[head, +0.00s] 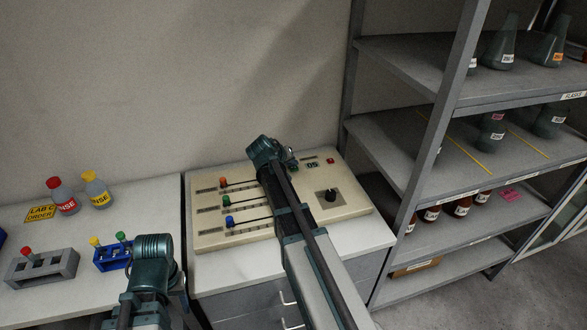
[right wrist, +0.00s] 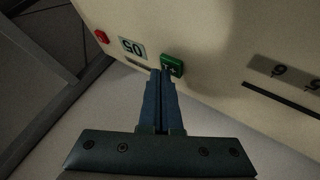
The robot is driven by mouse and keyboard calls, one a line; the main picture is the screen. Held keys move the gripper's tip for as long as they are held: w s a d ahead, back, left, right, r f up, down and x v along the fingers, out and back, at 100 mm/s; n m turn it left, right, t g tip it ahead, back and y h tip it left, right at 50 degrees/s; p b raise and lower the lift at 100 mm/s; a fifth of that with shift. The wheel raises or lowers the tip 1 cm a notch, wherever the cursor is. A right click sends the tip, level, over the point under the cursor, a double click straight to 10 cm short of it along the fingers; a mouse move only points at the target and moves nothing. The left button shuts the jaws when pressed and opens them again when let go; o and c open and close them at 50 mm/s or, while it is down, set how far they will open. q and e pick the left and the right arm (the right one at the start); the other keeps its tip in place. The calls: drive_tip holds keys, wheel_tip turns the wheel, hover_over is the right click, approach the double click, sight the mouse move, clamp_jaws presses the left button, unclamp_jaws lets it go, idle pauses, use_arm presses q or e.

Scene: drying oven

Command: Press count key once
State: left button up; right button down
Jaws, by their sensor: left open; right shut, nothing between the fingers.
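The cream control panel (head: 225,242) lies on the cabinet top. Its small display (head: 312,164) reads 05 and also shows upside down in the right wrist view (right wrist: 132,47). The green key (right wrist: 172,60), with a small light mark that looks like +1, is beside the display. My right gripper (right wrist: 162,73) is shut and empty, its tips at the green key's near edge and partly covering it. I cannot tell whether they touch it. In the head view, my right arm hides most of the key. My left gripper (head: 150,262) is open over the left counter, its fingers mostly hidden.
A red button (head: 330,161) and black knob (head: 330,195) are on the panel, with orange, green and blue sliders left of my right arm. A grey rack (head: 42,268) and blue rack (head: 108,258) stand on the left counter. A metal shelf (head: 400,130) with bottles stands right.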

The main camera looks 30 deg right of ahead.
sight(292, 170)
drive_tip(key=shift+f+b, duration=0.35)
drive_tip(key=shift+r, duration=0.1)
idle(0.5)
drive_tip(key=shift+r+p, duration=0.85)
drive_tip(key=shift+p, duration=0.1)
wheel_tip(292, 170, up, 5)
drive_tip(key=p, duration=0.5)
idle(0.5)
